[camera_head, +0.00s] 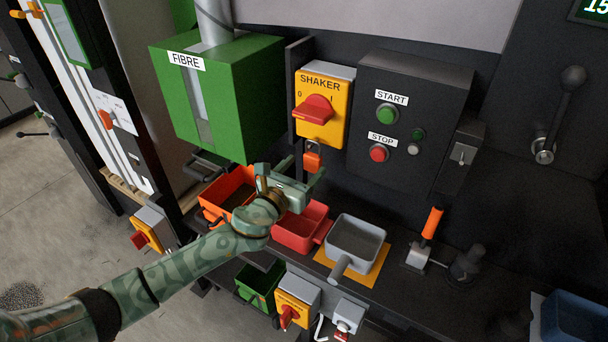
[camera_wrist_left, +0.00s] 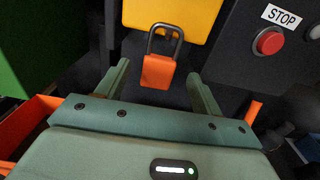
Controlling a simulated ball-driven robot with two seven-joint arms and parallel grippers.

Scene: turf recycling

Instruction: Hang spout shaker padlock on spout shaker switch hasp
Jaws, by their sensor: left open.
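The shaker switch (camera_head: 336,110) is a yellow box labelled SHAKER with a red rotary handle (camera_head: 314,110), on the dark panel. The orange padlock (camera_head: 313,160) with a dark shackle is just below it. In the left wrist view the padlock (camera_wrist_left: 158,71) is upright, its shackle overlapping the lower edge of the yellow switch plate (camera_wrist_left: 190,18). I cannot tell whether the shackle passes through the hasp. My left gripper (camera_head: 291,174) is open and empty below and in front of the padlock, its fingers pointing towards it, one on each side. My right gripper is not in view.
A green FIBRE box (camera_head: 240,105) stands left of the switch, and a START/STOP panel (camera_head: 437,100) right. Below are an orange bin (camera_head: 212,211), a red bin (camera_head: 296,246) and a grey scoop (camera_head: 383,239).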

